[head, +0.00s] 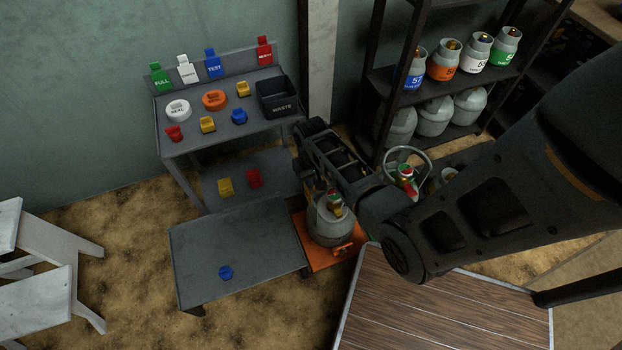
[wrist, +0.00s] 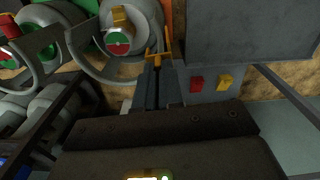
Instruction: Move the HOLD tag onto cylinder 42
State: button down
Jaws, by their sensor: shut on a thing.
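In the wrist view my gripper (wrist: 158,72) is shut on a thin yellow tag (wrist: 155,54), seen nearly edge-on; its lettering cannot be read. A grey gas cylinder (head: 329,226) with a red-and-green valve top stands upright on an orange scale (head: 322,262). The cylinder also shows in the wrist view (wrist: 133,66), just left of and beyond my fingertips. I cannot tell whether the tag touches it. No number 42 is readable on any cylinder.
A grey cart (head: 160,120) holds green, white, blue and red tags, rolls, small blocks and a black waste bin (head: 278,97). A low grey table (head: 240,245) bears a blue block. More cylinders stand at right, near and on a dark rack (head: 440,77). A white stool is at left.

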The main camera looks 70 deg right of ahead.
jog(key=shift+r, duration=0.15)
jog(key=shift+f+b, duration=1.6)
jog(key=shift+f, duration=0.8)
jog(key=shift+f+p, duration=0.15)
jog(key=shift+p, duration=0.15)
jog(key=shift+f, duration=0.35)
jog(key=shift+f+b, duration=1.4)
jog(key=shift+f, duration=0.1)
jog(key=c, duration=1.2)
grip_release()
jog(key=shift+r, duration=0.1)
